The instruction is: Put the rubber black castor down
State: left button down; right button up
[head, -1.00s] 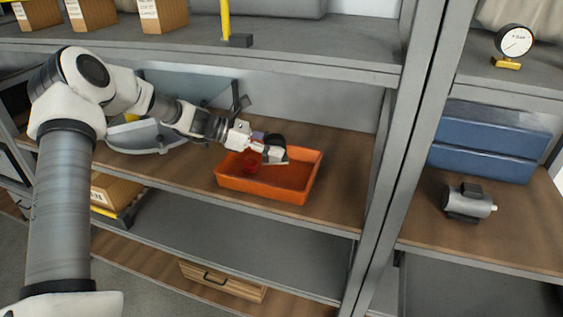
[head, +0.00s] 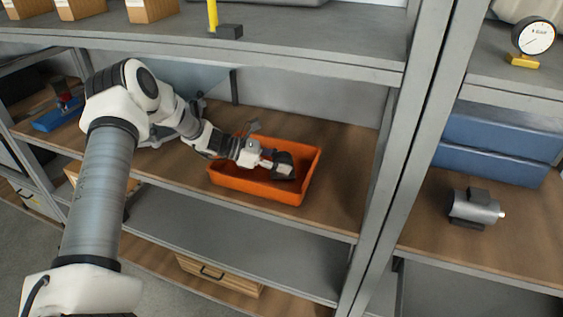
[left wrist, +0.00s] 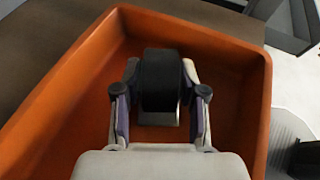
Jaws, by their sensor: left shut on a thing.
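The black castor (head: 285,160) has a dark wheel and a pale metal part. My left gripper (head: 278,166) is shut on it, inside the outline of the orange tray (head: 230,185). In the left wrist view the castor (left wrist: 160,78) sits between the two fingers (left wrist: 160,100), over the tray floor, with the tray walls (left wrist: 62,85) around it. I cannot tell whether the castor touches the tray floor. My right gripper is not in view.
The tray stands on a brown shelf (head: 335,190) with an upright post (head: 410,160) to its right. The grey shelf above (head: 310,50) limits the height. A grey motor (head: 475,207) and blue bins (head: 490,160) stand in the right bay.

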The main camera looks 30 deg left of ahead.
pick_arm(q)
jog(key=shift+f, duration=0.15)
jog(key=c, duration=0.7)
grip_release()
jog(key=shift+o, duration=0.2)
jog(key=shift+a+r, duration=0.1)
jog(key=shift+r, duration=0.2)
jog(key=v, duration=1.1)
jog(key=shift+s+a+r+p, duration=0.1)
jog(key=shift+s+a+p, duration=0.2)
jog(key=shift+p, duration=0.1)
